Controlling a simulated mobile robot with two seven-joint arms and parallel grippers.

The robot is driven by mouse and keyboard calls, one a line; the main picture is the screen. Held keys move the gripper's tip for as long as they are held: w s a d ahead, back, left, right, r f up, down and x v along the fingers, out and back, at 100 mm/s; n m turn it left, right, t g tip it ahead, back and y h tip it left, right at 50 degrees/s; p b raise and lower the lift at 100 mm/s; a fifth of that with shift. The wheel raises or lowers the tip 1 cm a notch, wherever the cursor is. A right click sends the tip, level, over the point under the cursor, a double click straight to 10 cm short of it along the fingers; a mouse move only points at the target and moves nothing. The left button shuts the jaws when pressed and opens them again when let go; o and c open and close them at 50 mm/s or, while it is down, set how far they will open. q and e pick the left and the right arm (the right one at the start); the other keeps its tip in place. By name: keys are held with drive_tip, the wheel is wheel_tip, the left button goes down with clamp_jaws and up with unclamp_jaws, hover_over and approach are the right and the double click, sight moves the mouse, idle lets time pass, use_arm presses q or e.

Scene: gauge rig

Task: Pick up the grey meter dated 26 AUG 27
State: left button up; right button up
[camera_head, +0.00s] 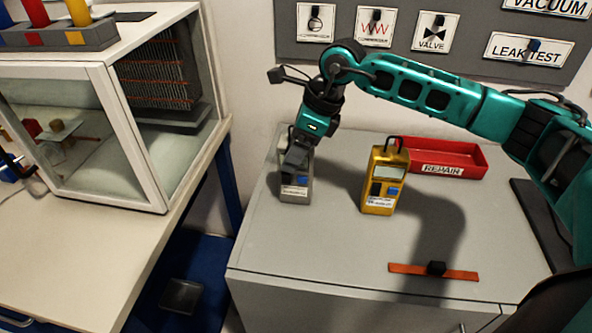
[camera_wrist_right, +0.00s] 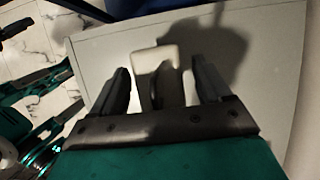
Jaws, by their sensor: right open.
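The grey meter (camera_head: 295,189) stands upright near the left side of the grey cabinet top. It has a blue button and a white label, too small to read for a date. My right gripper (camera_head: 296,160) is over it from above and hides its upper part. A yellow meter (camera_head: 384,181) with a black loop handle stands upright to the right.
A red REPAIR tray (camera_head: 447,157) lies behind the yellow meter. An orange strip with a black knob (camera_head: 433,271) lies near the cabinet's front. A glass-fronted case (camera_head: 95,140) stands on the bench at left.

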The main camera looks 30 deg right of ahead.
drive_tip(key=shift+c, duration=0.4)
clamp_jaws()
